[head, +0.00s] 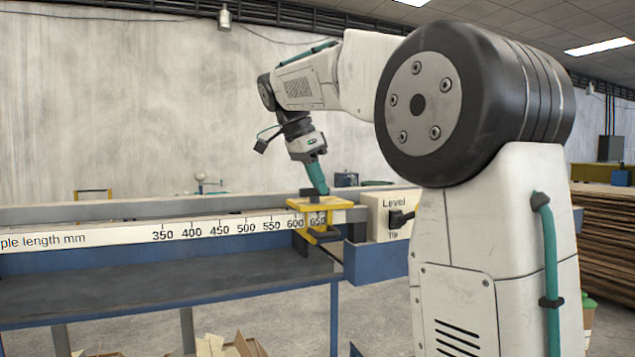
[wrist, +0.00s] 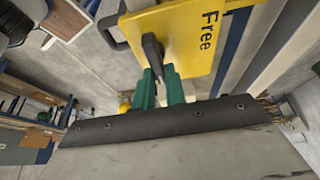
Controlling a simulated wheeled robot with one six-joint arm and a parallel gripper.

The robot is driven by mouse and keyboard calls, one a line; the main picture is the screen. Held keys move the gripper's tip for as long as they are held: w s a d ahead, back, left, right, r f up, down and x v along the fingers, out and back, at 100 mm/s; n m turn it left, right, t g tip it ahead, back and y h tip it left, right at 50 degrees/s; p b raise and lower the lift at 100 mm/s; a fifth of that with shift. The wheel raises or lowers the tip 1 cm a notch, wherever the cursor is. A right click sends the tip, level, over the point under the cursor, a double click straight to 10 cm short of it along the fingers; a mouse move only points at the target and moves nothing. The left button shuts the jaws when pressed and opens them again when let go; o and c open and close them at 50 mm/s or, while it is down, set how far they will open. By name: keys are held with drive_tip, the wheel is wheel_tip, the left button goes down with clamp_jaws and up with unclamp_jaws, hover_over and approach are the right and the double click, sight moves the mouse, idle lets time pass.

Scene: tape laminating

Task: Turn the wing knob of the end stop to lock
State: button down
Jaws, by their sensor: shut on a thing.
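The end stop (head: 300,205) is a yellow bracket on the rail, near the 600 to 650 marks of the scale. Its yellow plate (wrist: 185,35) fills the top of the wrist view and carries the word "Free". The black wing knob (wrist: 151,46) stands at the plate's edge in the wrist view. My gripper (wrist: 159,74) has teal fingers and is shut on the wing knob. In the head view my gripper (head: 320,188) comes down onto the end stop from above and hides much of the knob. Any "lock" marking is not visible.
The scale strip (head: 190,230) runs along the front of the rail. A box marked "Level" and "Tip" with a black lever (head: 400,219) stands just right of the end stop. A grey bench (head: 170,285) lies below. Cardboard boxes (head: 225,345) sit on the floor.

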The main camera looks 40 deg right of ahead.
drive_tip(key=c, duration=1.4)
unclamp_jaws()
drive_tip(key=shift+c, duration=0.2)
drive_tip(key=shift+r, duration=0.1)
drive_tip(key=v, duration=0.7)
drive_tip(key=shift+w+a+r, duration=0.1)
drive_tip(key=shift+a+r, duration=0.05)
drive_tip(key=shift+r, duration=0.15)
